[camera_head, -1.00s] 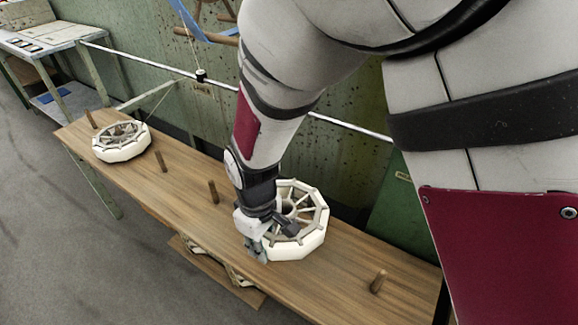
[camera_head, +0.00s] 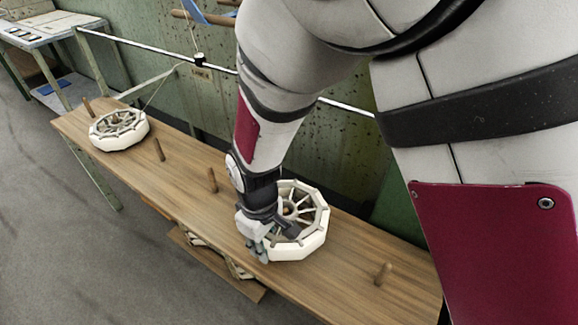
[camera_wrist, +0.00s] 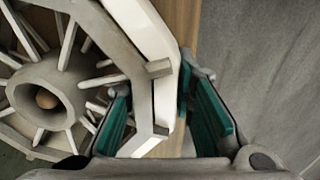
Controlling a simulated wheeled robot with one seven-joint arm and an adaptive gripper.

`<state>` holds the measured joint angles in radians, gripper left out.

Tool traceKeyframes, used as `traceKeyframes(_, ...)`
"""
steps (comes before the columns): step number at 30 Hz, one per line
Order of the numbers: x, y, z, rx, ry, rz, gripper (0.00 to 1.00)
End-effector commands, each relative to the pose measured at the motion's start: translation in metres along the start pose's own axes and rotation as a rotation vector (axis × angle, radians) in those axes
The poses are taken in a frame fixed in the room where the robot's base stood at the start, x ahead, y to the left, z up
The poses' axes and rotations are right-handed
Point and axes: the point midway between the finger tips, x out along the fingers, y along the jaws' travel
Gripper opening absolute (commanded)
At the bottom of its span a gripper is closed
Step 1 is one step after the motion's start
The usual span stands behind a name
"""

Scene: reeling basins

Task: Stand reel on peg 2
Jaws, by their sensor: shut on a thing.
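A white reel (camera_head: 312,240) with a spoked centre lies flat at the right part of the wooden bench. My gripper (camera_head: 262,242) is shut on its near rim. In the wrist view the reel's pale rim (camera_wrist: 160,60) passes between the green-padded fingers of my gripper (camera_wrist: 165,112). A brown peg tip (camera_wrist: 46,98) shows inside the hub (camera_wrist: 62,88), so the reel is around a peg. My wrist hides part of the reel in the head view. Whether the reel rests fully on the bench is hard to tell.
The wooden bench (camera_head: 185,185) has bare pegs to the left (camera_head: 212,180), farther left (camera_head: 158,150), and at the right (camera_head: 382,273). A second white reel (camera_head: 118,140) lies near the far left end, by another peg (camera_head: 88,107). A green wall and a rail (camera_head: 160,58) run behind.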

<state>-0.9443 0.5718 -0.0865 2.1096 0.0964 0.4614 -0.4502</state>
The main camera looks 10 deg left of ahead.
Motion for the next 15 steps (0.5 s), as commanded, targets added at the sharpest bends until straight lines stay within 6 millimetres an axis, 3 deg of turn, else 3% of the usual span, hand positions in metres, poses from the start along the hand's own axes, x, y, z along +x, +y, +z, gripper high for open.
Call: traceKeyframes(15,0.023,0.000,0.000,0.001,0.000,0.000,0.00)
